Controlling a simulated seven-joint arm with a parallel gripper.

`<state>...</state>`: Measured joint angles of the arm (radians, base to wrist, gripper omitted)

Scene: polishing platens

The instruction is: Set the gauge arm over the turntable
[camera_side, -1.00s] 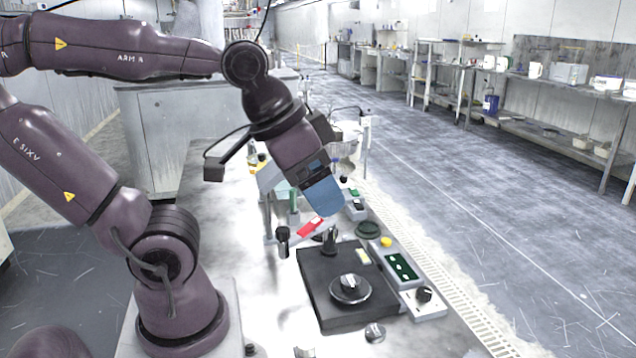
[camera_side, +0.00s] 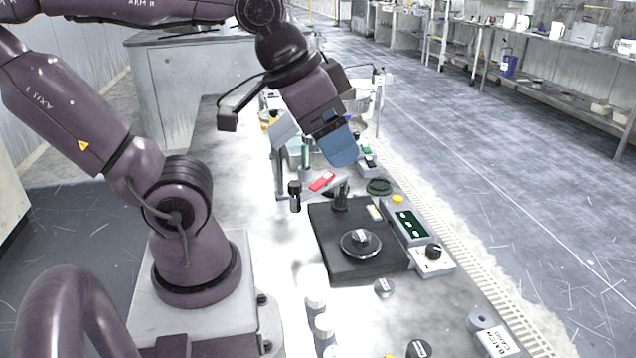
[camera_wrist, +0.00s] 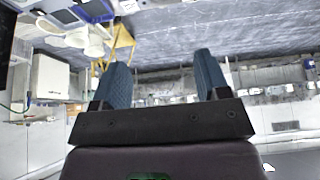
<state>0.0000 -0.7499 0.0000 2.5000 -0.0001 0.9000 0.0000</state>
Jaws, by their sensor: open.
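The gauge arm (camera_side: 322,181) is a thin grey bar with a red label in the side view. It reaches left from a dark post (camera_side: 341,198) at the back of a black base (camera_side: 335,262) to a dark cylindrical head (camera_side: 295,196). The head hangs beyond the base's back left edge, away from the turntable (camera_side: 361,243), a round disc with a light knob-like piece on its middle. My gripper (camera_side: 341,154) is above and behind the gauge arm in the picture; contact is not visible. In the wrist view its blue fingers (camera_wrist: 163,68) are spread with nothing between them.
A control panel (camera_side: 411,224) with a green display and dark knob runs along the base's right side. A dark green ring (camera_side: 379,187) lies behind it. The bench left of the base is mostly clear.

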